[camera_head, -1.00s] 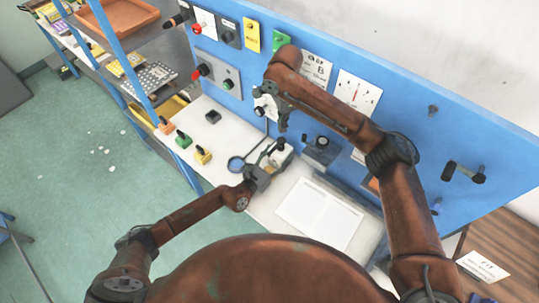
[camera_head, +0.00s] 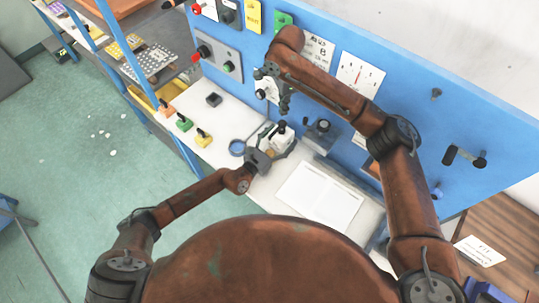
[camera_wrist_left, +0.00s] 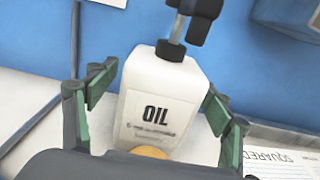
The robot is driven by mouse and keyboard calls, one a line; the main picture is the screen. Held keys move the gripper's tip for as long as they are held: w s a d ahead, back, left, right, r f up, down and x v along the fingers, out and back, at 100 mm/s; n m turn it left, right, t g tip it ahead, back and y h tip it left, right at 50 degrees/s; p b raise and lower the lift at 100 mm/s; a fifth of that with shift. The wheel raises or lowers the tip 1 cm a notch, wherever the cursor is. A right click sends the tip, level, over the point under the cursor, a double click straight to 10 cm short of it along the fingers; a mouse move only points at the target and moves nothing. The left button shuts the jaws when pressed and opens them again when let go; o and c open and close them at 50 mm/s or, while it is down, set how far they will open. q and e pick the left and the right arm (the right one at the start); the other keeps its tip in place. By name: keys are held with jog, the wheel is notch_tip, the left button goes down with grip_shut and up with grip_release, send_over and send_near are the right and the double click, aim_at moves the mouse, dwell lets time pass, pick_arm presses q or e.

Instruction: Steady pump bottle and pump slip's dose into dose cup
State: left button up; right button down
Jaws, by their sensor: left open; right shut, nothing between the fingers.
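The pump bottle (camera_wrist_left: 160,95) is white, labelled OIL, with a black pump head (camera_wrist_left: 185,25) on top. It stands on the bench and also shows in the head view (camera_head: 283,138). My left gripper (camera_head: 272,143) is open, with one finger on each side of the bottle; in the left wrist view (camera_wrist_left: 157,112) gaps show beside both fingers. My right gripper (camera_head: 284,103) is shut and empty, above the bottle in the head view picture. An orange-yellow rounded thing (camera_wrist_left: 150,152) shows low before the bottle; I cannot tell what it is. I cannot make out the dose cup.
An open white booklet (camera_head: 320,198) lies right of the bottle. A blue ring (camera_head: 237,147) lies to its left. Orange, green and yellow blocks with dark handles (camera_head: 203,138) line the left bench edge. A blue panel (camera_head: 408,140) with controls rises behind.

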pick_arm(q)
jog(key=v, duration=1.2)
